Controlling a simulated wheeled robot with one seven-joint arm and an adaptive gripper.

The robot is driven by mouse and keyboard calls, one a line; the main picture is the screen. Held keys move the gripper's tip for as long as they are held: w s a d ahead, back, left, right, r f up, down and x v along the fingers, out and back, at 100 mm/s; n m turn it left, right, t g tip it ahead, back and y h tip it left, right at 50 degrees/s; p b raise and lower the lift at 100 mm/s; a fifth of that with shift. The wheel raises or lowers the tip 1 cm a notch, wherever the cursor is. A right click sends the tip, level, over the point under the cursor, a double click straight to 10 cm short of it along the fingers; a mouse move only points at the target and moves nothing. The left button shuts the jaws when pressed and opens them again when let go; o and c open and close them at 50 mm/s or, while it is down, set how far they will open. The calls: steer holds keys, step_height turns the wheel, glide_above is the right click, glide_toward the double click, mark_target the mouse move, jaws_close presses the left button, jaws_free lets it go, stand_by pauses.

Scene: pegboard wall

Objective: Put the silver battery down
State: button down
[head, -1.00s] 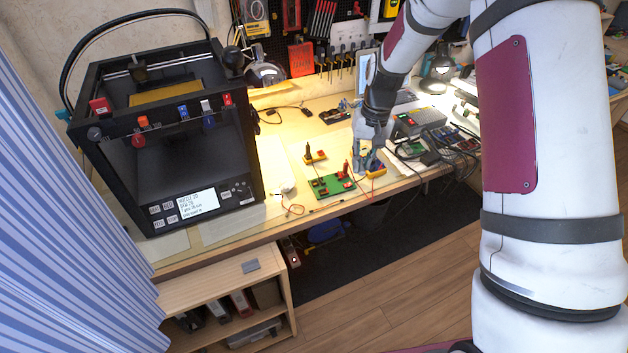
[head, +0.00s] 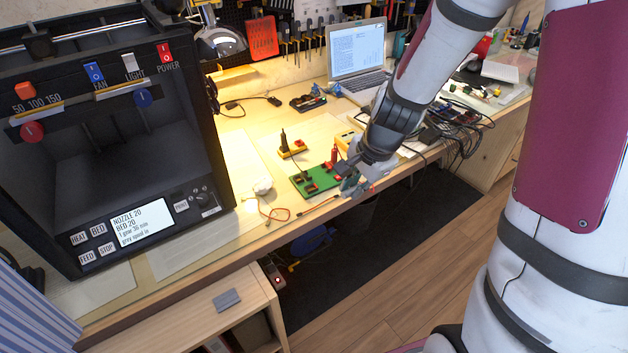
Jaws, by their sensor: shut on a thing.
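My gripper (head: 353,184) is low over the front edge of the workbench, at the right end of a green board (head: 312,182). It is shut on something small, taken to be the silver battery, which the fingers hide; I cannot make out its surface. I cannot tell whether it touches the bench or the board. The green board carries red parts, and a red upright piece (head: 334,156) stands at its far right side. A yellow and red block with a dark upright piece (head: 292,150) sits behind the board.
A black 3D printer (head: 110,140) fills the left. A laptop (head: 357,62) stands at the back and tangled black cables (head: 455,125) lie right of my arm. A red wire (head: 277,214) lies near the front edge.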

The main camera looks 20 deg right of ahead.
steer(key=shift+s+d+f+m, duration=0.1)
steer(key=shift+f+m, duration=0.2)
steer(key=shift+f, duration=0.05)
glide_above(316, 174)
steer(key=shift+s+f+b, duration=0.25)
steer(key=shift+f+b, duration=0.05)
steer(key=shift+f, duration=2.25)
steer(key=shift+s+f+b, duration=0.1)
steer(key=shift+f+b, duration=0.2)
steer(key=shift+b, duration=0.15)
steer(key=shift+f, duration=0.15)
steer(key=c, duration=1.6)
jaws_free()
steer(key=shift+c, duration=0.2)
steer(key=shift+o, duration=0.3)
steer(key=shift+f, duration=0.15)
